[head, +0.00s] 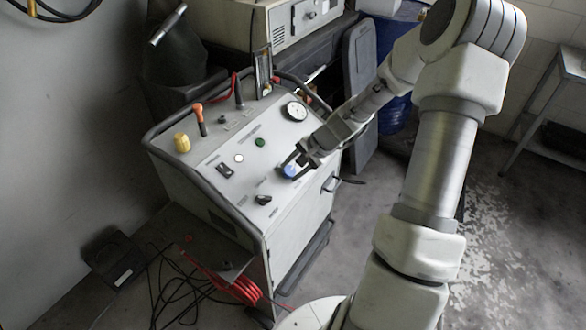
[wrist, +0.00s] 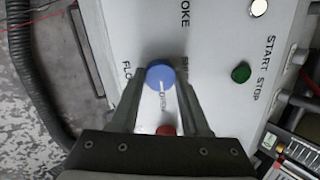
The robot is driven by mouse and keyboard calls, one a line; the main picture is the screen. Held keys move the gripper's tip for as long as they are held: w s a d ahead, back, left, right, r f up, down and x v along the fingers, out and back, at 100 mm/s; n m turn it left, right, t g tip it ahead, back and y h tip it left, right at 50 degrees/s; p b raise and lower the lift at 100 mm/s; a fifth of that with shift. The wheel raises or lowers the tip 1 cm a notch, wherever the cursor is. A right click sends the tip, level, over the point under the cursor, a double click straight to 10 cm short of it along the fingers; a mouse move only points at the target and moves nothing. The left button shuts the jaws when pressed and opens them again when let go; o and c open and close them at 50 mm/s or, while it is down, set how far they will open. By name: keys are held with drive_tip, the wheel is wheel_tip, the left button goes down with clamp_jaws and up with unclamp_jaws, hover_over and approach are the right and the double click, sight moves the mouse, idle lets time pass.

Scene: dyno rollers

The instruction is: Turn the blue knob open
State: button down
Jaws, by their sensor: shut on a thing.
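The blue knob (head: 290,170) sits on the sloped top panel of the grey control cabinet (head: 310,212), near its right edge. It also shows in the wrist view (wrist: 160,76), round, with a white pointer line towards the word "OPEN". My gripper (head: 294,163) is at the knob, and in the wrist view its two dark fingers (wrist: 162,84) stand on either side of it. The fingers are shut on the knob. A red spot (wrist: 165,130) lies on the panel between the fingers, partly hidden by the gripper body.
The panel also carries a green button (head: 260,142), a white button (head: 239,158), a black knob (head: 263,199), a yellow knob (head: 182,142), an orange-topped lever (head: 199,118) and a gauge (head: 296,111). A dark rail (head: 190,168) borders the panel. Red and black cables (head: 225,287) lie on the floor.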

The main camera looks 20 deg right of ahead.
idle(0.4)
drive_tip(key=shift+c, duration=1.9)
unclamp_jaws()
drive_tip(key=p+v, duration=0.1)
drive_tip(key=v, duration=1.6)
drive_tip(key=shift+s+p, duration=0.15)
drive_tip(key=shift+p, duration=0.2)
drive_tip(key=shift+r, duration=0.15)
